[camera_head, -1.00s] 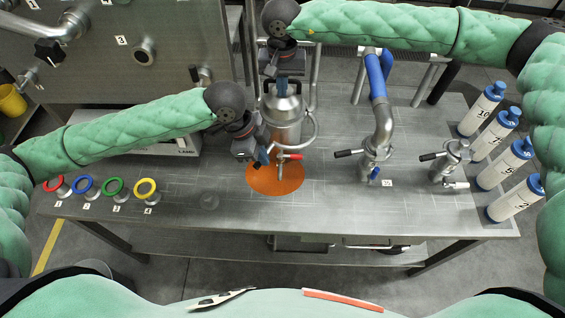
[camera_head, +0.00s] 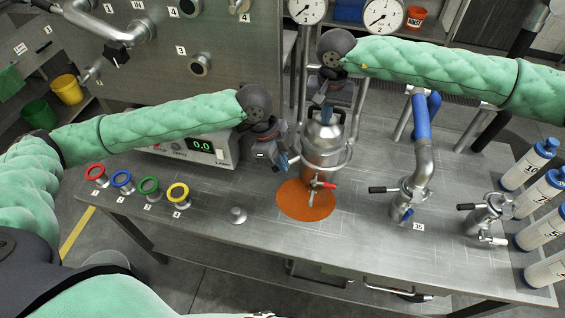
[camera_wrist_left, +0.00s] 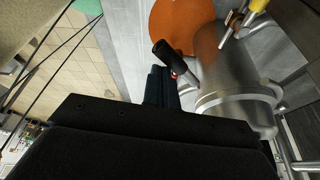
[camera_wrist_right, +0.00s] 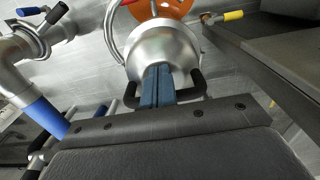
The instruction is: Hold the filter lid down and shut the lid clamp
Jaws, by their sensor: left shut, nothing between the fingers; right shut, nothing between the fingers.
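The steel filter vessel (camera_head: 322,168) stands at the back of the bench, behind an orange disc (camera_head: 305,201). Its domed lid (camera_head: 325,131) is on top and also shows in the right wrist view (camera_wrist_right: 160,48). My right gripper (camera_head: 322,112) is shut and points down at the lid's top, beside the black lid handle (camera_wrist_right: 197,84). Whether it touches the lid is unclear. My left gripper (camera_head: 284,162) is shut and empty, just left of the vessel. In the left wrist view a black-tipped lever (camera_wrist_left: 168,56), possibly the lid clamp's, lies by its fingertips.
A red-handled valve (camera_head: 323,185) sits low on the vessel's front. Right of it stand pipe fittings (camera_head: 415,190) with black levers and several blue-capped bottles (camera_head: 524,165). Coloured rings (camera_head: 149,187) and a display box (camera_head: 205,147) are at left. The bench front is mostly clear.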

